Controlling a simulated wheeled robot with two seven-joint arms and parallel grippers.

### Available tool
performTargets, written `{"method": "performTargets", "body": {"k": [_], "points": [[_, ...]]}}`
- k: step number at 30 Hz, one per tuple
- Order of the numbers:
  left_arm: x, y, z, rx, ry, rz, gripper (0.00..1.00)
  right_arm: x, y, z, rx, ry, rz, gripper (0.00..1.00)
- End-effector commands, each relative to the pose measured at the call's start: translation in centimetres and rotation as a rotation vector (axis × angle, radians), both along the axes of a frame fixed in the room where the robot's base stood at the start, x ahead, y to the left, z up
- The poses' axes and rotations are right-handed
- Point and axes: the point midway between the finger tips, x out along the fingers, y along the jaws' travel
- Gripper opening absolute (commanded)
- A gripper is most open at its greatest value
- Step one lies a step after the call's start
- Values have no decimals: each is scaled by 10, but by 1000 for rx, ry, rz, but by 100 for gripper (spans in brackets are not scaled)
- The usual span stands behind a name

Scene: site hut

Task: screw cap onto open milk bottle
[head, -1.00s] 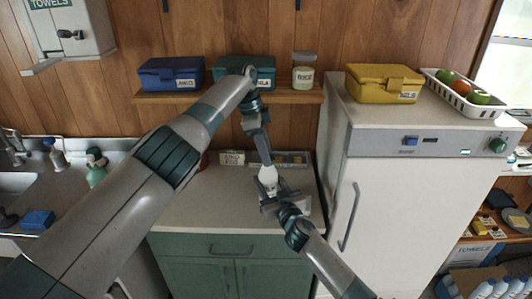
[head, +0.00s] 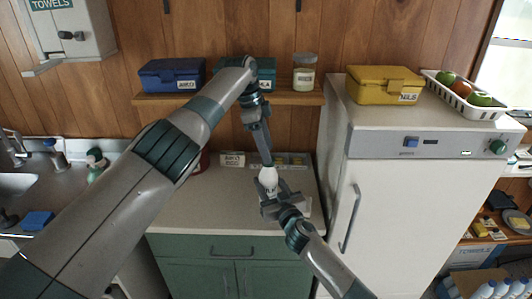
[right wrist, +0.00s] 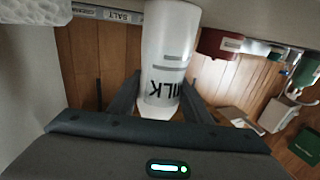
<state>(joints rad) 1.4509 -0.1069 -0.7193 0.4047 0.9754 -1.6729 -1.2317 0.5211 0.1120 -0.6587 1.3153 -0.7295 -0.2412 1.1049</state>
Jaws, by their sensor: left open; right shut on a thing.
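The white milk bottle (head: 269,183) is upright above the back counter in the head view. My right gripper (head: 279,194) is shut around it from the front right. In the right wrist view the milk bottle (right wrist: 168,55) shows upside down between my fingers, with its MILK lettering inverted; its end near the gripper body is partly hidden. My left gripper (head: 266,160) points down from above, with its fingertips at the bottle's top. It is open, though the gap is hard to see. I cannot make out a cap; the bottle's mouth is hidden or too small to tell.
Behind the bottle, small labelled containers (head: 233,160) and a grey tray (head: 292,160) stand on the counter (head: 220,207). A shelf above holds a blue box (head: 172,76), a teal box and a jar (head: 304,72). A white fridge (head: 398,205) stands close on the right.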

Motion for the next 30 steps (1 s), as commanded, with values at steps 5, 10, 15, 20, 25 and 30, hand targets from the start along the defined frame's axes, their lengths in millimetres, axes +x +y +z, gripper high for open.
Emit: {"method": "performTargets", "body": {"k": [5, 10, 15, 20, 25, 30], "points": [[0, 0, 17, -1, 0, 0, 49, 0, 0, -1, -2, 1, 0, 0], [0, 0, 21, -1, 1, 0, 49, 0, 0, -1, -2, 1, -1, 0], [0, 0, 20, -1, 1, 0, 56, 0, 0, -1, -2, 1, 0, 0], [0, 0, 20, 0, 1, 0, 71, 0, 0, -1, -2, 1, -1, 0], [0, 0, 20, 0, 0, 0, 71, 0, 0, -1, -2, 1, -1, 0], [0, 1, 26, -1, -1, 0, 71, 0, 0, -1, -2, 1, -1, 0]]}}
